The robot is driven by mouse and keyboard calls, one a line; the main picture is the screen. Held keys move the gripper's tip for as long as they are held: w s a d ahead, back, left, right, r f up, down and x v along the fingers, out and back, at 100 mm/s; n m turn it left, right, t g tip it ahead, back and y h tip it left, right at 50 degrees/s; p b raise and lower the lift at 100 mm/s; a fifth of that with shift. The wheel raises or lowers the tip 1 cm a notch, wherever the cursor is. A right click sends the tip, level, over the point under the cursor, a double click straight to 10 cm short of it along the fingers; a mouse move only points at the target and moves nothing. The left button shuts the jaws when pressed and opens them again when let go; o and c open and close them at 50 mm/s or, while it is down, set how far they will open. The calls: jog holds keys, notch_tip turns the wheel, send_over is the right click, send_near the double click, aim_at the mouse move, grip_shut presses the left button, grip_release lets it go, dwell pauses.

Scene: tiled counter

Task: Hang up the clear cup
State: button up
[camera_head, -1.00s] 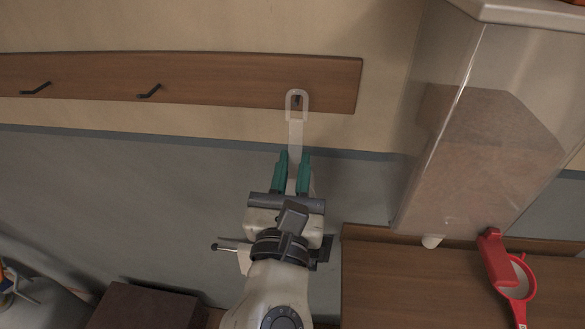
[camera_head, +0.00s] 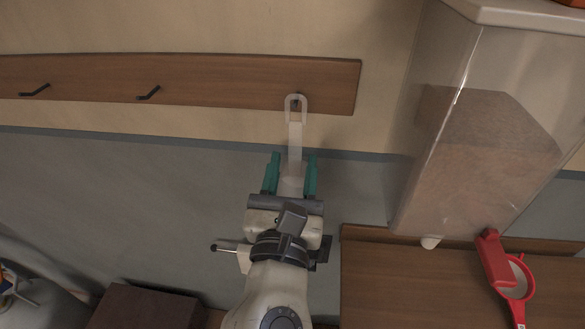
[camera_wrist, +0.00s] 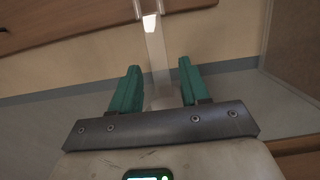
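The clear cup (camera_head: 295,137) is a pale translucent piece with a long handle ending in a loop. The loop lies around the rightmost hook (camera_head: 297,98) on the wooden rail, and the handle hangs down from it. My gripper (camera_head: 290,158) is open, with its teal fingers on either side of the handle's lower part and a gap on both sides. The handle also shows between the fingers in the wrist view (camera_wrist: 157,55). The cup's lower end is mostly hidden by my gripper.
The wooden rail (camera_head: 220,82) carries two more dark hooks to the left, both empty. A clear dispenser (camera_head: 490,130) stands at the right, above a wooden counter (camera_head: 400,285) with a red-handled strainer (camera_head: 515,280). A dark brown box (camera_head: 145,308) is at the lower left.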

jog(key=shift+o, duration=0.3)
jog(key=shift+s+f, duration=0.2)
jog(key=shift+s, duration=0.25)
jog(key=s+f+b, duration=0.1)
jog(key=s+b, duration=0.1)
jog(key=s, duration=0.7)
jog(key=shift+s+a+f, duration=0.2)
jog(key=shift+s+f, duration=0.15)
jog(key=shift+f, duration=0.05)
jog(key=shift+s+a+p, duration=0.1)
jog(key=shift+s+p, duration=0.55)
jog(key=shift+s, duration=1.35)
grip_shut()
